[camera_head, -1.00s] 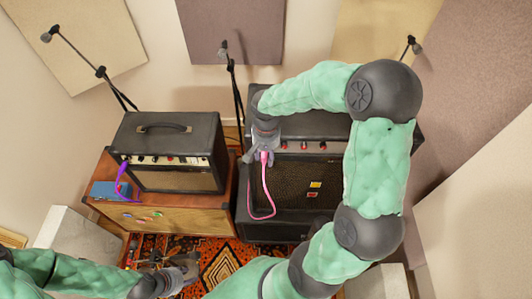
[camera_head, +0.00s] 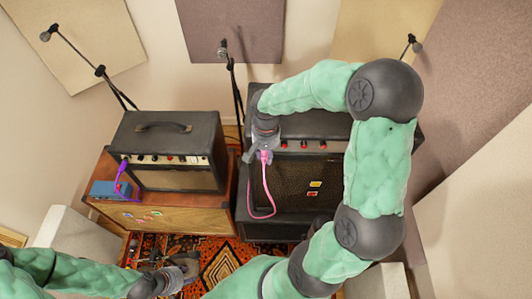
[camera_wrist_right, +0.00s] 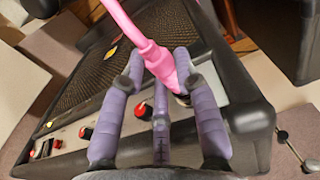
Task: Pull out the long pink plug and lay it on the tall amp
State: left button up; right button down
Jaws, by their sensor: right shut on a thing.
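The pink plug (camera_wrist_right: 160,62) with its pink cable (camera_head: 268,195) is between the fingers of my right gripper (camera_head: 262,156), which is shut on it at the front control panel of the tall amp (camera_head: 245,217). In the right wrist view, the plug's tip is close to a dark jack on the panel; I cannot tell whether it is still seated. The fingers of my right gripper (camera_wrist_right: 165,95) lie around the plug. My left gripper (camera_head: 187,268) is low over the rug, away from both amps; its opening is unclear.
A smaller amp (camera_head: 165,150) stands on a wooden cabinet (camera_head: 185,220) at left, with a purple plug (camera_head: 123,167) and a blue box (camera_head: 103,190). A microphone stand (camera_head: 237,95) rises behind, between the amps. Red knobs (camera_wrist_right: 87,132) line the tall amp's panel.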

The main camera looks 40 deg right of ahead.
jog(key=shift+s+a, duration=0.1)
jog(key=shift+s+a+r, duration=0.15)
jog(key=shift+s+a, duration=0.5)
jog(key=shift+s, duration=0.1)
jog(key=shift+s+a+r, duration=0.15)
jog(key=shift+s+a, duration=0.45)
jog(key=shift+s, duration=0.15)
jog(key=shift+f+b, duration=0.1)
jog(key=shift+b, duration=0.2)
jog(key=w+a+f+n+b, duration=0.2)
jog(key=w+a+f+b, duration=0.1)
jog(key=f+b, duration=0.4)
jog(key=w+a+f+n+b, duration=0.3)
jog(key=f+b, duration=0.4)
jog(key=f, duration=0.5)
jog(key=w+a+f+n+b, duration=0.3)
jog(key=a+f+b, duration=0.3)
jog(key=f+b, duration=0.2)
jog(key=shift+w+a+f, duration=0.3)
jog(key=shift+w+f, duration=0.35)
jog(key=shift+a+r, duration=0.1)
